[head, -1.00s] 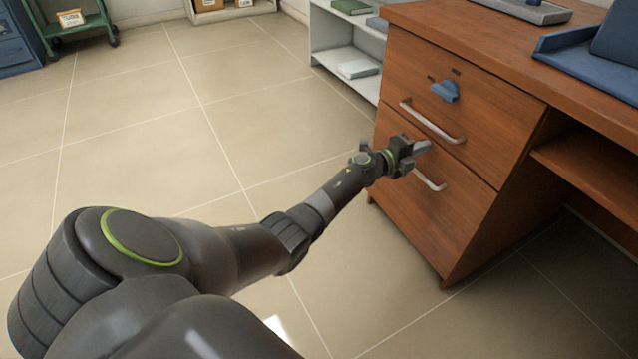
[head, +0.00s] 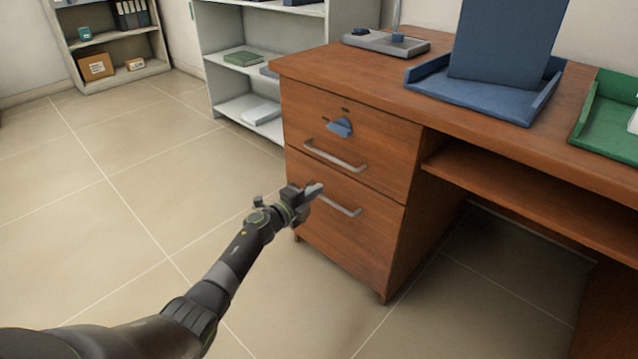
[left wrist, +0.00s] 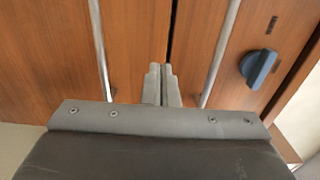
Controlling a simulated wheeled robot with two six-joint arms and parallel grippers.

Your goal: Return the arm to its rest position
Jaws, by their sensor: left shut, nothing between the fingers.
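My left arm reaches in from the lower left of the head view, and its left gripper (head: 316,188) is shut and empty. The gripper is in front of the wooden desk's drawers, near the left end of the lower drawer handle (head: 340,207). In the left wrist view the fingers (left wrist: 161,76) are pressed together between the two bar handles, over the dark gap between the drawer fronts. I cannot tell whether they touch the wood. My right gripper is not in view.
The upper drawer (head: 378,152) and lower drawer (head: 365,235) look shut. A blue knob (head: 340,127) is on the upper one. A blue tray (head: 490,100) and green tray (head: 590,128) are on the desktop. Open floor (head: 110,220) lies left of the desk.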

